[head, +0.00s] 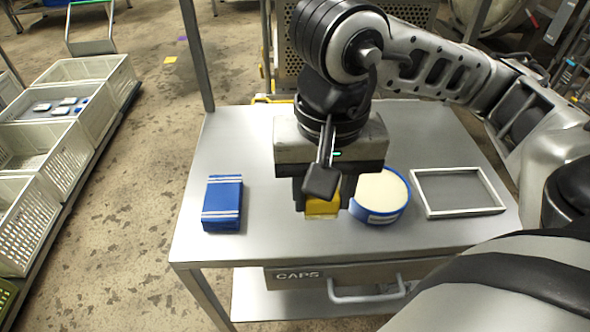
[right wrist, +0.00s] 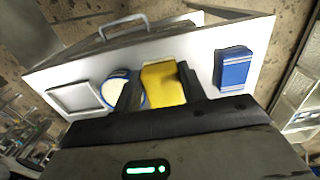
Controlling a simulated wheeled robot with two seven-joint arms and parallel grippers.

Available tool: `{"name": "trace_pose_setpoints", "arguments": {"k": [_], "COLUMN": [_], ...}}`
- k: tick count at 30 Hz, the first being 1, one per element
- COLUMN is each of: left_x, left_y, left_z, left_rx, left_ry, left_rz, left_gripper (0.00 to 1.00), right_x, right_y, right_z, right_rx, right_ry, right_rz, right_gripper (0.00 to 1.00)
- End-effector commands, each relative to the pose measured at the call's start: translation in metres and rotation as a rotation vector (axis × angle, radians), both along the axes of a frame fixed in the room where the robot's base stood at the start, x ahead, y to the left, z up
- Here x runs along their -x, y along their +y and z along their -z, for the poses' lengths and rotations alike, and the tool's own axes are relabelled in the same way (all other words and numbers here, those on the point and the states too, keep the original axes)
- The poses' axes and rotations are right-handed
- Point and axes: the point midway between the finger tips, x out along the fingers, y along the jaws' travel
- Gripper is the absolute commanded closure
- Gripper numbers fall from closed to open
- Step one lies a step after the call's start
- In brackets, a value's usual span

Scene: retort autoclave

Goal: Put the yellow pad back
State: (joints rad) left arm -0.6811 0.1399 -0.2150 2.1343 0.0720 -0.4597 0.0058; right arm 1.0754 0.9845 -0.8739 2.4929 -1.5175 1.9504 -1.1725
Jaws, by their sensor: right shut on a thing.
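The yellow pad (head: 323,208) is between the fingers of my right gripper (head: 322,200), over the middle of the metal table (head: 262,240). The right wrist view shows the pad (right wrist: 163,85) clasped between both dark fingers of the right gripper (right wrist: 160,88). I cannot tell whether the pad touches the tabletop. A white rectangular frame (head: 416,196) with a grey inside lies at the table's right; it looks empty. My left gripper is not in view.
A round blue tub (head: 382,216) with a cream top stands just right of the pad. A blue box with white stripes (head: 222,204) lies left. A drawer marked CAPS (head: 312,281) is under the front edge. Pale crates (head: 100,72) stand on the far left.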

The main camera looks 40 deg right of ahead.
Motion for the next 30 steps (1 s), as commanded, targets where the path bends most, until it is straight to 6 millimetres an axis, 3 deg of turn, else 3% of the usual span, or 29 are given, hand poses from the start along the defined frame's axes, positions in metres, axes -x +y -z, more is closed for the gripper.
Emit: {"name": "trace_pose_setpoints", "arguments": {"k": [1, 5, 12, 17, 25, 30], "left_x": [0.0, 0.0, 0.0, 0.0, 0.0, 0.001], "left_y": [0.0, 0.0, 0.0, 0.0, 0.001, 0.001], "left_z": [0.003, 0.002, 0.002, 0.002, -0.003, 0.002], "left_rx": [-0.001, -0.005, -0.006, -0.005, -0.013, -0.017], "left_ry": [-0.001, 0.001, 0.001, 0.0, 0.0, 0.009], "left_rz": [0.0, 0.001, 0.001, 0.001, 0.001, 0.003], "left_gripper": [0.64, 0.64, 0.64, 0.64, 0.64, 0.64], "right_x": [-0.015, -0.044, -0.074, -0.082, -0.088, -0.089], "right_y": [-0.004, -0.011, -0.017, -0.018, -0.02, -0.02], "right_z": [0.009, 0.024, 0.063, 0.072, 0.106, 0.11], "right_rx": [-0.001, 0.001, 0.001, -0.002, 0.0, -0.001], "right_ry": [0.002, 0.003, -0.001, -0.002, 0.0, -0.004], "right_rz": [0.013, 0.011, 0.007, 0.007, 0.005, 0.005], "right_gripper": [0.77, 0.77, 0.77, 0.77, 0.77, 0.77]}}
